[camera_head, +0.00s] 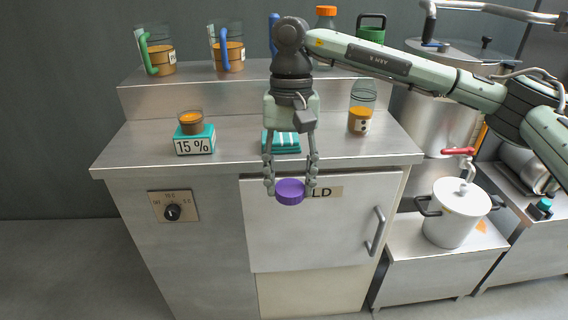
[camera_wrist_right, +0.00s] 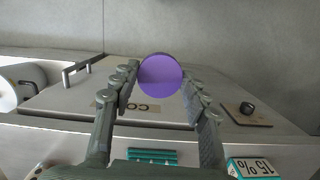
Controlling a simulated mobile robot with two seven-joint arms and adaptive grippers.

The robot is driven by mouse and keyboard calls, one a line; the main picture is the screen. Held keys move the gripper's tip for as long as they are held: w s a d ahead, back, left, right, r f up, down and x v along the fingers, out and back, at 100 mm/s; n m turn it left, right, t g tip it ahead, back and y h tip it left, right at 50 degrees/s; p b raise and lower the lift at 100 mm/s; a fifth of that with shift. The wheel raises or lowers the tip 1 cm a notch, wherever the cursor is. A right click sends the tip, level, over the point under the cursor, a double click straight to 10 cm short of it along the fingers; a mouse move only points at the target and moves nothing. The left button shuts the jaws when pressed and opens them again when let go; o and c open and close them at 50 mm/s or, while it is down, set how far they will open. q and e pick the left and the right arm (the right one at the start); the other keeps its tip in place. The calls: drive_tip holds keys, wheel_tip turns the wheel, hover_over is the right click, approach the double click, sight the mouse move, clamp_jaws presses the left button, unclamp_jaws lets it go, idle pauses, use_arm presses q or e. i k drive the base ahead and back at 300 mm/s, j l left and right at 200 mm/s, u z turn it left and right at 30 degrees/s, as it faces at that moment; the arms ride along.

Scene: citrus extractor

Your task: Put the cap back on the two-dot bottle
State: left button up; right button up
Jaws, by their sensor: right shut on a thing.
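My right gripper (camera_head: 290,180) is shut on a purple cap (camera_head: 290,191) and holds it in front of the counter's front edge, before the cabinet door. In the right wrist view the cap (camera_wrist_right: 160,75) sits between the two fingertips (camera_wrist_right: 160,82), its round face showing. A clear bottle (camera_head: 361,108) with orange contents stands upright on the counter, right of the gripper and apart from it. Its label carries dark dots, too small to count surely. No cap shows on its top. My left gripper is not in view.
A small cup of orange stands on a "15 %" block (camera_head: 195,142) at left. Jugs (camera_head: 228,55) and an orange-capped bottle (camera_head: 325,38) stand on the raised shelf. A white pot (camera_head: 456,212) is at lower right.

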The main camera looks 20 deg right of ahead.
sight(364, 91)
drive_tip(key=k, duration=0.2)
drive_tip(key=i+l+z, duration=0.1)
drive_tip(key=l+z, duration=0.2)
drive_tip(key=i+l+z, duration=0.15)
drive_tip(key=l+z, duration=0.15)
drive_tip(key=l, duration=0.15)
drive_tip(key=i+l+u, duration=0.2)
drive_tip(key=l, duration=0.25)
drive_tip(key=l+u, duration=0.2)
drive_tip(key=l, duration=0.25)
